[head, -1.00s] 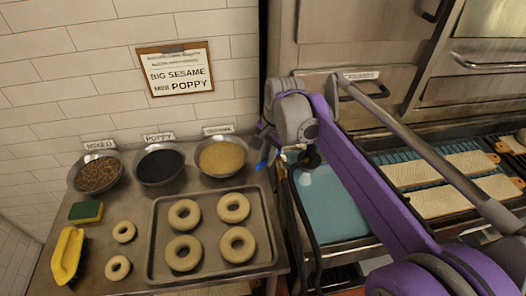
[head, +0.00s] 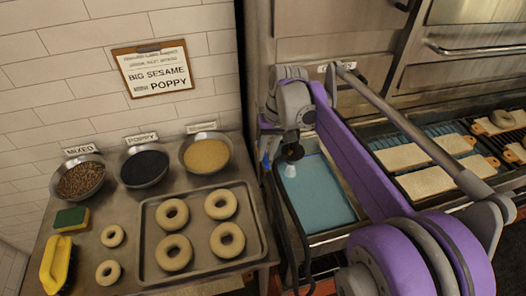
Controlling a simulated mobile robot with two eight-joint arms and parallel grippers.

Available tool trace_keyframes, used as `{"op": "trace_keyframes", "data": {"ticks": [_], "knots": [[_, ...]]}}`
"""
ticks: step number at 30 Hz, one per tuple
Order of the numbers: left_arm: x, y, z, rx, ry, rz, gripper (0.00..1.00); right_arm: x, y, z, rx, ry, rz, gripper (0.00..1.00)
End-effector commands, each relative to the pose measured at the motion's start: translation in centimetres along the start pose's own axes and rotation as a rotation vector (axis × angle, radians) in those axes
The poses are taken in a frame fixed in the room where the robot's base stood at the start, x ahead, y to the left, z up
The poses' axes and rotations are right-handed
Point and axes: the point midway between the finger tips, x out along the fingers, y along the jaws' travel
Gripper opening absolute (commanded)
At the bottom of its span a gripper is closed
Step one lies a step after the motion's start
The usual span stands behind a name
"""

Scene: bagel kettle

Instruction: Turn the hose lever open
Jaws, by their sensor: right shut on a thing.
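My right gripper (head: 268,150) hangs beside the left edge of the kettle, at the end of my purple and grey arm. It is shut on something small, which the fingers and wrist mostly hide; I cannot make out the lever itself. A dark round fitting (head: 292,152) shows just right of the fingers, over the kettle corner. A black hose (head: 290,215) runs down the kettle's left side. The kettle (head: 318,190) holds blue-tinted water, with a small whitish patch (head: 290,170) below the fitting. My left gripper is out of view.
On the left counter are a tray (head: 150,270) of large bagels, two small bagels, bowls of mixed (head: 80,180), poppy (head: 145,168) and yellowish (head: 206,154) topping, a sponge (head: 72,218) and a yellow-handled tool (head: 56,265). Boards (head: 432,184) lie right of the kettle.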

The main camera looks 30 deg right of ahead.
Motion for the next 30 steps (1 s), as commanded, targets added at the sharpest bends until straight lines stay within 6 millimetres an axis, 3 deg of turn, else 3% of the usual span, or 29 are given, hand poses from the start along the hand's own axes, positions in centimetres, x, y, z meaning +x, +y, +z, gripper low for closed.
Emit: {"op": "trace_keyframes", "data": {"ticks": [21,22,24,27,30], "knots": [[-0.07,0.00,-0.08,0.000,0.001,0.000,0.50,-0.07,0.47,-0.06,-0.077,-0.015,0.002,0.00],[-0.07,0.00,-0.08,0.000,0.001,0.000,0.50,-0.07,0.48,-0.06,-0.077,-0.015,0.002,0.22],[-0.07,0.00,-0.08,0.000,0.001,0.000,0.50,-0.07,0.47,-0.06,-0.077,-0.015,0.002,0.35],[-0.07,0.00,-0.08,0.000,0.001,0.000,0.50,-0.07,0.46,-0.06,-0.077,-0.015,0.001,0.51],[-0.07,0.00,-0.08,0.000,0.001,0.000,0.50,-0.07,0.45,-0.06,-0.077,-0.015,0.001,0.51]]}}
